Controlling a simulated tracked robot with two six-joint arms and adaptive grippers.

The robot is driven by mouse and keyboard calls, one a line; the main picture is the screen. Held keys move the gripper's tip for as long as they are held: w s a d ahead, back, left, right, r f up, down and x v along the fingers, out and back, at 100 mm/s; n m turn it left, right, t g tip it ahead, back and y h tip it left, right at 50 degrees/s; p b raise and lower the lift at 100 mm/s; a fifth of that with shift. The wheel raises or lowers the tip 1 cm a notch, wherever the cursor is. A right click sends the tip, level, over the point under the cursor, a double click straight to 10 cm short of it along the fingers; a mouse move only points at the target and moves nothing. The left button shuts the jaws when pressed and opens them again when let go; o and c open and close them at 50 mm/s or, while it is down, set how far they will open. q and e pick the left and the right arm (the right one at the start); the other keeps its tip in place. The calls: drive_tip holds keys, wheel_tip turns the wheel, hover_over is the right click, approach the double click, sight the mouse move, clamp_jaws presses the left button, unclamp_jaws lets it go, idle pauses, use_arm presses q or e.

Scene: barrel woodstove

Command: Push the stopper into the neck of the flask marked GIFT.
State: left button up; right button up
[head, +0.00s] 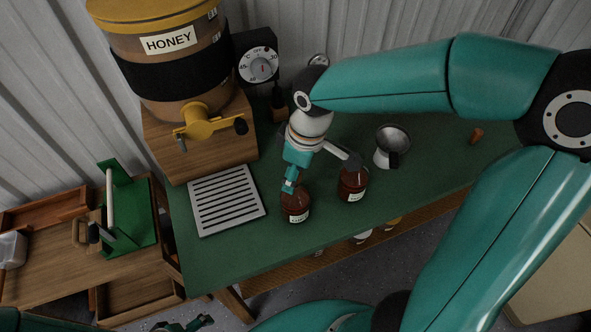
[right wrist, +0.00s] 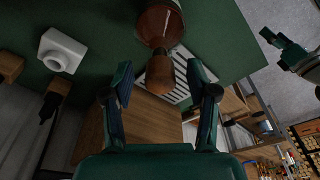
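Two brown flasks with white labels stand on the green table: a left one (head: 295,208) and a right one (head: 352,184). I cannot read either label, so I cannot tell which is marked GIFT. My right gripper (head: 290,182) is just above the left flask and points down at it. In the right wrist view a brown tapered stopper (right wrist: 160,74) stands at the neck of this flask (right wrist: 160,20), between my right fingertips with gaps on both sides. How deep it sits is unclear. My left gripper (head: 187,323) is low at the bottom edge, away from the flasks, its fingers apart.
A metal funnel-like cup (head: 391,147) and a small brown piece (head: 476,135) are on the table to the right. A slatted tray (head: 226,200) lies left of the flasks, before the HONEY barrel (head: 175,60). The table's front edge is close to the flasks.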

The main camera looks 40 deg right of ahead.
wheel_tip(320, 180, up, 12)
drive_tip(key=s+d, duration=0.1)
drive_tip(key=shift+s, duration=0.25)
idle(0.4)
drive_tip(key=shift+f, duration=0.1)
